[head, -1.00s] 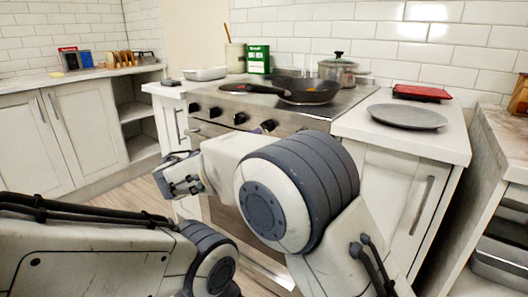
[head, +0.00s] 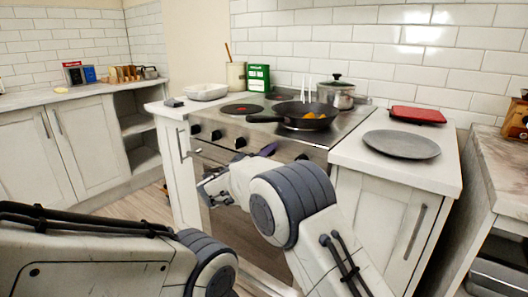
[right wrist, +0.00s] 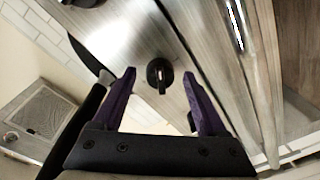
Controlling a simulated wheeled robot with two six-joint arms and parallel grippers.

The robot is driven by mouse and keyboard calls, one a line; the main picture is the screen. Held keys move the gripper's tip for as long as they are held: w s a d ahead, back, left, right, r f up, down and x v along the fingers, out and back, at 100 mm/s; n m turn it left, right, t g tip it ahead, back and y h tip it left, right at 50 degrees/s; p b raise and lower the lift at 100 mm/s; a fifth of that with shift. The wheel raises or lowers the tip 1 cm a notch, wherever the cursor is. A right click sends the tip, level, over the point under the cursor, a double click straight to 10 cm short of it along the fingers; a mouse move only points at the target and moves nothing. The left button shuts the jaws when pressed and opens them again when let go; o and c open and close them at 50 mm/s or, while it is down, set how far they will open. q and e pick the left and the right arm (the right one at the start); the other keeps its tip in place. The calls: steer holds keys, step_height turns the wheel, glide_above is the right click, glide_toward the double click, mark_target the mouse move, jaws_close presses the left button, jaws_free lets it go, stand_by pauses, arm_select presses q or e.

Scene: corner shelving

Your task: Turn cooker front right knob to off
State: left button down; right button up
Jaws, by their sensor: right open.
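The steel cooker (head: 215,152) has a row of dark knobs along its front; the rightmost knob (head: 303,157) shows in the head view. My right gripper (right wrist: 160,80) is open. In the right wrist view one dark knob (right wrist: 158,72) with a light mark appears between its two purple fingers; I see no contact. A second knob (right wrist: 88,2) is cut off at the top edge. I cannot tell which cooker knob lies between the fingers. My left gripper is out of view.
A black frying pan (head: 306,116) with food sits on the hob, its handle pointing left. A lidded pot (head: 337,93) stands behind. A grey plate (head: 402,144) and a red item (head: 418,114) lie on the right counter (head: 440,172). A green box (head: 258,78) stands behind the hob.

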steer(key=shift+c, duration=0.3)
jaws_close()
steer(key=shift+n, duration=0.4)
steer(key=shift+a+r+n+g+h+p, duration=0.1)
steer(key=shift+n+g+h+p, duration=0.2)
steer(key=shift+n+p, duration=2.6)
steer(key=shift+a+f+n+g+h+p, duration=0.15)
steer(key=shift+n+g+p, duration=0.3)
steer(key=shift+n+p, duration=2.4)
steer(key=shift+a+r+n+g+h+p, duration=0.25)
steer(key=shift+n+p, duration=0.55)
steer(key=shift+n, duration=4.15)
steer(key=shift+d+f, duration=0.2)
